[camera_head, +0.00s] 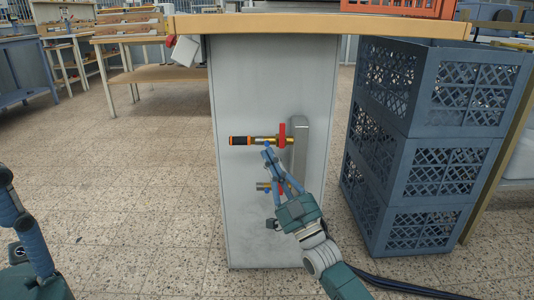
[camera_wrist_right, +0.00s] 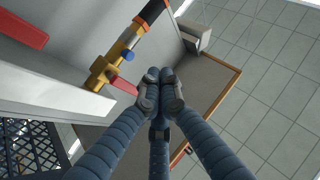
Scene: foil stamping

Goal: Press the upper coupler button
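The upper coupler (camera_head: 262,141) is a brass fitting with a black and orange hose end on the left, mounted on the grey cabinet side. A lower coupler (camera_head: 263,186) is partly hidden behind my right fingers. My left gripper (camera_head: 22,225) is partly in view at the left edge, away from the cabinet.
A red lever (camera_head: 282,134) stands by the upper coupler, beside a grey vertical handle (camera_head: 299,140). Stacked blue-grey crates (camera_head: 404,185) stand close on the right. The wooden tabletop (camera_head: 320,25) overhangs above. The floor left of the cabinet is clear.

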